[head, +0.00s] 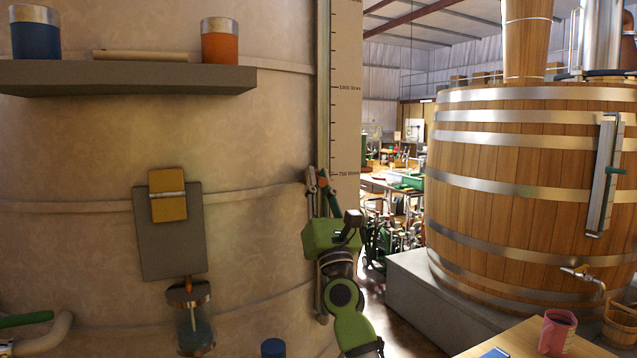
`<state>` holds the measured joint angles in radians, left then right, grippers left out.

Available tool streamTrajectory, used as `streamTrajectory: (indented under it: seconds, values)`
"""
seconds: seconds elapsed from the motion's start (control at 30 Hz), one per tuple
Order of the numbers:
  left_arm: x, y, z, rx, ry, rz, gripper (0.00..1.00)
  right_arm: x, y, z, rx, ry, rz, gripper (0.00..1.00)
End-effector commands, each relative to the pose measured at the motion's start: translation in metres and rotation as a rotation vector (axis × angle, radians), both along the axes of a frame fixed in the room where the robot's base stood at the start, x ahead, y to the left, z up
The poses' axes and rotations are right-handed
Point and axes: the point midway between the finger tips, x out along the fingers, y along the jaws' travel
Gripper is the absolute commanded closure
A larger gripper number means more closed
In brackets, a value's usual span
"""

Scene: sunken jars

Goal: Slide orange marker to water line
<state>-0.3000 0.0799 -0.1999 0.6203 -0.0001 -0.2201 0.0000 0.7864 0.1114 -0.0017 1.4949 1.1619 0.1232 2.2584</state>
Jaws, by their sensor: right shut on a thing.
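A tall gauge strip (346,60) with printed litre marks stands at the right edge of a large pale vat (80,135). A narrow vertical rail (323,70) runs along its left side. My right gripper (318,178), on a green arm, is at this rail near the 750 mark. It is shut on a small orange piece (323,176), likely the orange marker, mostly hidden by the fingers. I cannot make out a water line in the rail. My left gripper is not in view.
A grey shelf (120,80) on the vat holds a blue jar (35,36) and an orange jar (220,44). A glass jar (194,332) hangs lower down. A wooden barrel (520,190) stands right, with a table (510,340) in front.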

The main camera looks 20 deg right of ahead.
Motion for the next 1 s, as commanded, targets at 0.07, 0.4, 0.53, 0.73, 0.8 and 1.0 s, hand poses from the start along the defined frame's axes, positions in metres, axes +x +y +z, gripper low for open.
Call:
streamTrajectory:
  seconds: [0.07,0.4,0.53,0.73,0.8,1.0]
  values:
    - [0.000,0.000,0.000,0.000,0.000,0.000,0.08,0.000,0.000,0.001,0.000,0.000,0.000,0.76]
    - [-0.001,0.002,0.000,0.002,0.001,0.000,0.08,0.000,0.000,0.000,0.000,-0.001,0.000,0.68]
    - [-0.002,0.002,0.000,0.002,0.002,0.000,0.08,-0.003,0.001,-0.005,0.000,0.001,0.000,0.68]
    - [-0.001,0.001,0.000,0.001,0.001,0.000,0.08,-0.024,0.004,-0.025,0.001,0.002,0.001,0.68]
    - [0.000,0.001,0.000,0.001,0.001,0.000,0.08,-0.035,0.006,-0.036,-0.001,0.002,0.000,0.68]
    - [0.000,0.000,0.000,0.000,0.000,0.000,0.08,-0.062,0.010,-0.062,-0.002,0.002,0.000,0.68]
